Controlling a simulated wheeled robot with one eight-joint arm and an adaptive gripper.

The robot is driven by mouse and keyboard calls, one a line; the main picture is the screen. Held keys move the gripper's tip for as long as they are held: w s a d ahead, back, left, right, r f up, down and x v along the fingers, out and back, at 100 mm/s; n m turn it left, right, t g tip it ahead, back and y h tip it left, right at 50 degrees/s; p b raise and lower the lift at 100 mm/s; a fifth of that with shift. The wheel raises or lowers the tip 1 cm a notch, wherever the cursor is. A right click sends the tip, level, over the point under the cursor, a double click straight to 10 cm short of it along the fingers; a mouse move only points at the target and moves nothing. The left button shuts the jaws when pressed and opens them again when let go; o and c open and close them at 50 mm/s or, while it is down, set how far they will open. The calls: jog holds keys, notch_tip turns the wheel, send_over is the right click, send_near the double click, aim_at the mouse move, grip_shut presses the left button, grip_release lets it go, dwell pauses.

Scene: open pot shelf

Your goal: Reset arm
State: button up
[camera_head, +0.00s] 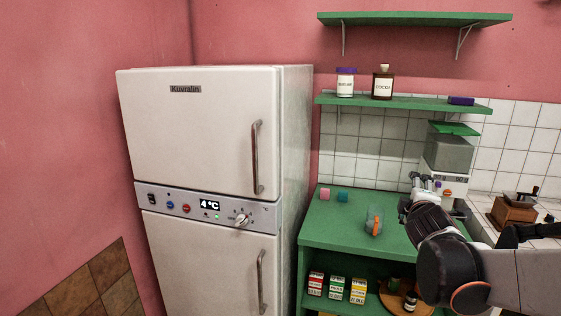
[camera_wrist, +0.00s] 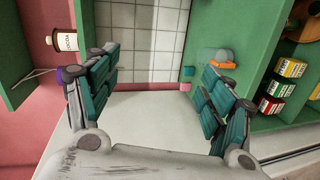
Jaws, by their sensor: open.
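My gripper (camera_wrist: 160,62) has its two teal-padded fingers spread wide in the wrist view, with nothing between them. Behind the gap are white wall tiles and the pale fridge side. In the head view my arm comes in from the right, over the green counter (camera_head: 334,222). The gripper (camera_head: 423,182) is small there and partly hidden by my wrist. It points away toward the tiled wall and appears apart from the things around it.
A white fridge (camera_head: 205,140) stands left, both doors shut. A green shelf (camera_head: 400,101) holds a purple-lidded jar (camera_head: 345,83) and a brown cocoa bottle (camera_head: 383,83). Pink (camera_head: 325,194) and teal (camera_head: 343,197) blocks sit on the counter. A grinder (camera_head: 514,210) stands right. Small boxes (camera_head: 337,288) stand below.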

jog(key=s+a+f+m+g+y, duration=0.1)
jog(key=s+a+f+m+g, duration=0.1)
jog(key=s, duration=0.7)
jog(key=s+a+f+m+g+y, duration=0.2)
jog(key=s+a+f+m, duration=0.3)
jog(key=s+a, duration=0.3)
jog(key=s+a+f+m+g+y, duration=0.2)
jog(key=s+a+f+m+g, duration=0.1)
jog(key=s, duration=0.9)
jog(key=shift+a+f+m, duration=0.6)
jog(key=shift+a+m, duration=0.35)
jog(key=shift+m, duration=0.25)
jog(key=shift+s, duration=0.1)
